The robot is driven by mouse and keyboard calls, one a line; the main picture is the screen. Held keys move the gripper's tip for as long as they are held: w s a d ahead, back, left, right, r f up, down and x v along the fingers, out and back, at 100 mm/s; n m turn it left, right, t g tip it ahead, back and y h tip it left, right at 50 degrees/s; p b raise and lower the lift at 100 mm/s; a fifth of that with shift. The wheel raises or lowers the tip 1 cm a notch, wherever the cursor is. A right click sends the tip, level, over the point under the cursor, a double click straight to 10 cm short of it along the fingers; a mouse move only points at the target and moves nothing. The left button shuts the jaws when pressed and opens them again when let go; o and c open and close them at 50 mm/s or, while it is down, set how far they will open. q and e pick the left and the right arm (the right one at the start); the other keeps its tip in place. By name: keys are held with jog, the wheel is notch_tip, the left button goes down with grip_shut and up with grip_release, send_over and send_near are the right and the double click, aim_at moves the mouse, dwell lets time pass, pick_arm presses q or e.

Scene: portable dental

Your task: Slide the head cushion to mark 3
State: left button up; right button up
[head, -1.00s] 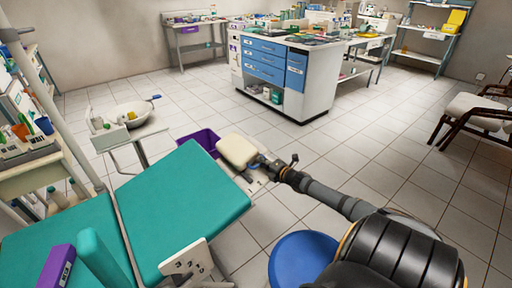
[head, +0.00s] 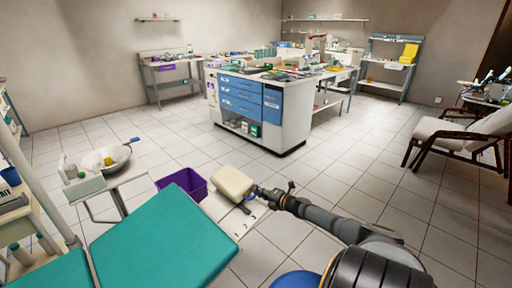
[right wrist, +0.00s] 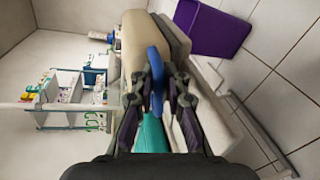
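The head cushion (head: 233,181) is a cream pad beyond the upper right edge of the teal chair backrest (head: 165,240). In the right wrist view the cushion (right wrist: 134,48) fills the upper middle. A blue handle (right wrist: 157,72) stands beside it, between the fingers of my right gripper (right wrist: 159,88). The fingers appear shut on this handle. In the head view my right gripper (head: 262,193) is at the cushion's right side. A pale plate (head: 257,212) with small dark marks lies under the gripper; its numbers are too small to read. My left gripper is not in view.
A purple bin (head: 183,184) stands on the floor left of the cushion. A side tray with a metal bowl (head: 106,158) is farther left. A blue stool (head: 297,284) is at the bottom edge. A blue-drawer cabinet (head: 262,107) stands behind, with open tiled floor between.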

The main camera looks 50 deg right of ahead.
jog(key=shift+o, duration=0.4)
jog(key=shift+s+d+r, duration=0.1)
jog(key=shift+s, duration=0.2)
jog(key=shift+w, duration=0.15)
jog(key=v, duration=0.7)
jog(key=shift+s, duration=0.3)
